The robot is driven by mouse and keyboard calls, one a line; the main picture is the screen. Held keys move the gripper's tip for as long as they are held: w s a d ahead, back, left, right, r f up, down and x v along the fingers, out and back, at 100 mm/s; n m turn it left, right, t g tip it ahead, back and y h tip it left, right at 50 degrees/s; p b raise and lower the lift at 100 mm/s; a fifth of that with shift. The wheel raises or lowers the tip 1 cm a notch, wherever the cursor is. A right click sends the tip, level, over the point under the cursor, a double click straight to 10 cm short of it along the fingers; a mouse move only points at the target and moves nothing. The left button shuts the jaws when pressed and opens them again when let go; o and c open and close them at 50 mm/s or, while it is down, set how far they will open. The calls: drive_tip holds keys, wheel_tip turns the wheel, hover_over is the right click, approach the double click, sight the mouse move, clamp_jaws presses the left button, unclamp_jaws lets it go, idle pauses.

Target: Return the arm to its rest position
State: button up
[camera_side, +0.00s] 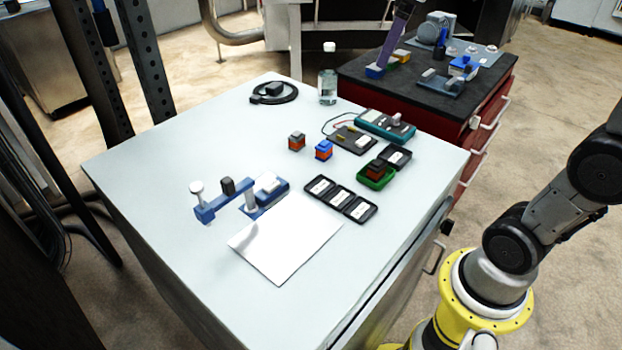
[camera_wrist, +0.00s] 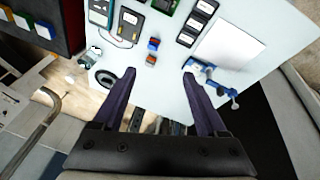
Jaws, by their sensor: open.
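My gripper (camera_wrist: 159,77) shows in the wrist view with two dark purple fingers spread wide apart and nothing between them. It hangs above the white table (camera_side: 130,175), apart from the things on it. In the side view my arm rises out of the right edge, and a purple shape at the top edge looks like part of a finger. The blue roller device (camera_side: 235,200) stands at the table's left front; in the wrist view it (camera_wrist: 212,80) is beyond the right fingertip.
A white sheet (camera_side: 285,240), black labelled trays (camera_side: 340,198), a green tray (camera_side: 388,180), a grey-orange block (camera_side: 296,142), a blue-orange block (camera_side: 323,150), a teal meter (camera_side: 385,125), a jar (camera_side: 327,87) and a black ring (camera_side: 274,94) occupy the table. A black-topped red cabinet (camera_side: 485,115) stands behind.

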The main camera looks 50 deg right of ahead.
drive_tip(key=s+a+f+t, duration=0.2)
drive_tip(key=s+a+f, duration=0.2)
drive_tip(key=s+a, duration=0.45)
drive_tip(key=s+f+m+y, duration=0.1)
drive_tip(key=s+f+m, duration=0.2)
drive_tip(key=s+f, duration=0.3)
drive_tip(key=shift+s+d+f+m, duration=0.25)
drive_tip(key=shift+d+f+m, duration=0.1)
drive_tip(key=shift+f, duration=1)
